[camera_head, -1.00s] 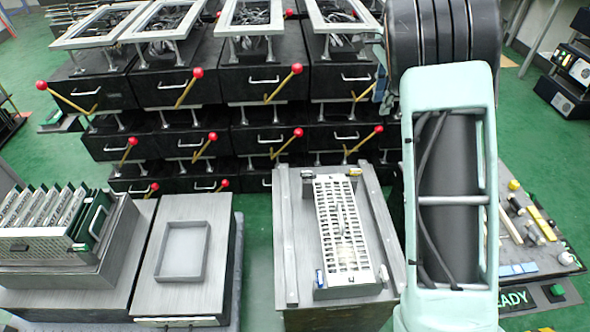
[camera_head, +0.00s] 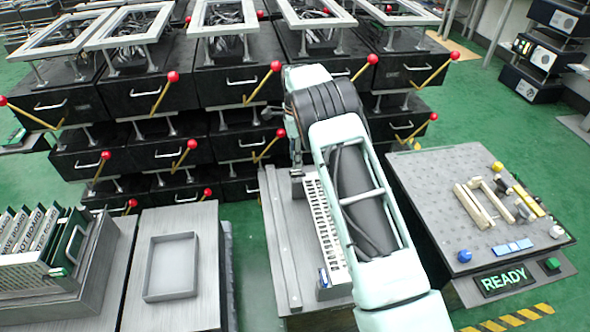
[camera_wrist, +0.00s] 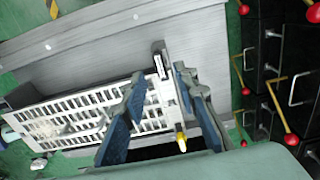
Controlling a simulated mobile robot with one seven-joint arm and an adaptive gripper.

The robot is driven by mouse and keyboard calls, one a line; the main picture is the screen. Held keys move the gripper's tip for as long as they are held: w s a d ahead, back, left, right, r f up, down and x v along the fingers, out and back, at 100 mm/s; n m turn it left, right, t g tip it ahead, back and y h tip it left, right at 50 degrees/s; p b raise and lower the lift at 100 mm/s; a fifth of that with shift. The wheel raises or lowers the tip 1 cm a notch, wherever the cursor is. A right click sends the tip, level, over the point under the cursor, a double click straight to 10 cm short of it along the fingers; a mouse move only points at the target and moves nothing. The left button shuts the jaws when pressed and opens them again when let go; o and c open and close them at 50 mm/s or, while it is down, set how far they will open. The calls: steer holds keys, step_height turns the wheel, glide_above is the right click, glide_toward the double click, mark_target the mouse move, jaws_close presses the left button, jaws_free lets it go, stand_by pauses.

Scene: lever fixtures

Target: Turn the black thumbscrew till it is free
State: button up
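A white slotted panel (camera_head: 324,232) sits on a grey plate (camera_head: 279,250) in the head view, partly hidden by my arm. The panel (camera_wrist: 75,118) also shows in the wrist view. A small black-and-white fitting (camera_wrist: 160,64) stands at one corner of it, and a yellow-tipped fitting (camera_wrist: 181,139) at another. I cannot clearly make out the black thumbscrew. My gripper (camera_wrist: 159,76) is open, with its two blue fingers apart and empty. Its tips appear near the black-and-white fitting; contact cannot be told. My arm hides the gripper's fingertips in the head view.
Black drawer boxes (camera_head: 240,85) with red-knobbed yellow levers (camera_head: 170,78) stand close behind the plate. An empty grey tray (camera_head: 149,270) and a rack of boards (camera_head: 40,240) are at left. A grey board (camera_head: 430,190) with small parts and a READY sign (camera_head: 503,281) is at right.

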mark_target(298, 173)
steer(key=shift+f+b, duration=0.35)
steer(key=shift+f, duration=1.9)
steer(key=shift+c, duration=0.3)
jaws_close()
